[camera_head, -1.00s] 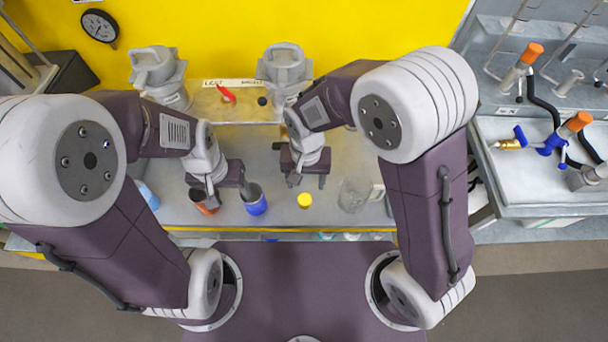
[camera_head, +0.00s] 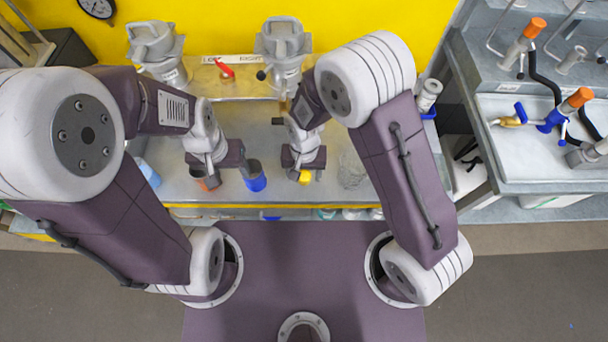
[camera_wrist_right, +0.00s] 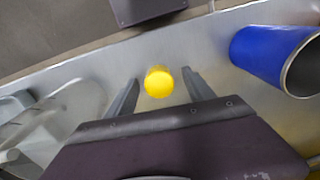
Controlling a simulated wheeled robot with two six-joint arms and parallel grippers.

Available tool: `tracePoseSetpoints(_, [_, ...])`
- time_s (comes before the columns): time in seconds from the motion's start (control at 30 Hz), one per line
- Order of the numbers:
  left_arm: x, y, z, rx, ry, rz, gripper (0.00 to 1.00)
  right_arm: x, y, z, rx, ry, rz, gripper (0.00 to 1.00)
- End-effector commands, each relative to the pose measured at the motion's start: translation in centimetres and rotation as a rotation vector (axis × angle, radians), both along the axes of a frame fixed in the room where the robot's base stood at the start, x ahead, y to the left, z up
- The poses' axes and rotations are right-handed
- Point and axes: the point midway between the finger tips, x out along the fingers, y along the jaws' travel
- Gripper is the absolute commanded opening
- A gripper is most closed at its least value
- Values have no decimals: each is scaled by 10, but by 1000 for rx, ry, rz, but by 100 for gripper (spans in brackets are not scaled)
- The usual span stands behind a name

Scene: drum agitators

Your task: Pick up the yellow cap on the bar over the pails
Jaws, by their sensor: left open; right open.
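The yellow cap (camera_head: 305,178) is a small round piece on the grey bench, partly hidden by my right gripper (camera_head: 303,166) in the head view. In the right wrist view the cap (camera_wrist_right: 159,82) lies between the two fingertips of my right gripper (camera_wrist_right: 160,76), which is open, with a gap on each side. I cannot tell how far the tips are above the bench. A blue pail (camera_head: 255,179) stands to the left of the cap and also shows in the right wrist view (camera_wrist_right: 268,54). My left gripper (camera_head: 224,178) is open, between the blue pail and an orange one (camera_head: 207,184).
A clear glass vessel (camera_head: 352,171) stands to the right of the cap. Behind are two grey machines (camera_head: 157,48) (camera_head: 283,48) and a label strip (camera_head: 230,59) with a red handle (camera_head: 225,69). A side table (camera_head: 545,165) with tools is at right.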

Motion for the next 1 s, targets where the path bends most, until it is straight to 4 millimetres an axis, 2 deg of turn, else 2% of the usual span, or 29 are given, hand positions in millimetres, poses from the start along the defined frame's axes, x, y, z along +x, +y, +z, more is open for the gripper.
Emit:
tracePoseSetpoints(0.03, [0,0,0,0,0,0,60,0,0,0,0,0,0,62])
tracePoseSetpoints(0.2, [0,0,0,0,0,0,60,0,0,0,0,0,0,15])
tracePoseSetpoints(0.27, [0,0,0,0,0,0,60,0,0,0,0,0,0,0])
tracePoseSetpoints(0.57, [0,0,0,0,0,0,60,0,0,3,0,0,0,0])
tracePoseSetpoints(0.67, [0,0,1,0,0,0,60,1,0,13,1,-2,0,0])
tracePoseSetpoints(0.83, [0,0,4,0,0,0,60,1,1,43,3,-4,0,0])
tracePoseSetpoints(1.0, [0,0,3,0,0,0,60,-36,13,65,2,-2,6,0])
